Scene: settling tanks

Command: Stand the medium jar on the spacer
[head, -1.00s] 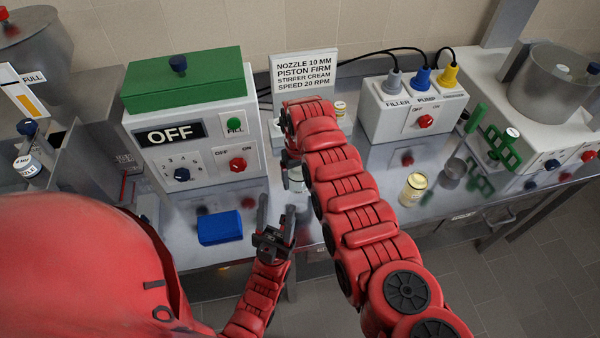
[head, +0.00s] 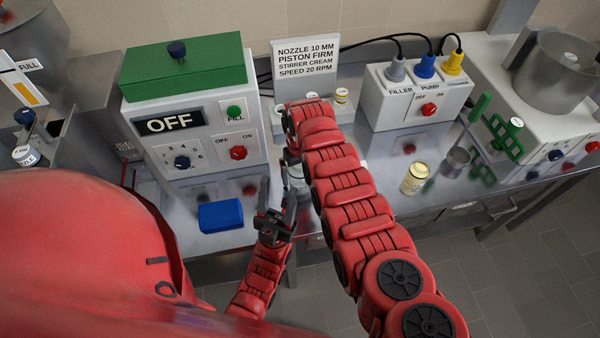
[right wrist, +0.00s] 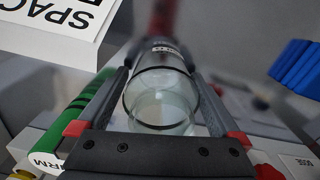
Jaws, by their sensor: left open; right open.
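A clear glass jar (right wrist: 160,100) with a dark rim band and a dark label lies between the fingers of my right gripper (right wrist: 165,92) in the right wrist view. The fingers are open on both sides of it; I cannot tell whether they touch it. In the head view part of the jar (head: 297,178) shows beside my right arm, which hides most of it and my right gripper. My left gripper (head: 276,208) is open and empty, just in front of the jar. A white block (right wrist: 55,25) lettered "SPAC" is cut off at the wrist view's upper left; whether it is the spacer is unclear.
A blue block (head: 221,215) lies left of my left gripper. The filler box (head: 185,135) with its OFF display stands behind it. A yellow jar (head: 415,180) and a metal cup (head: 456,161) stand to the right. The pump box (head: 415,95) and a sign (head: 305,60) stand behind.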

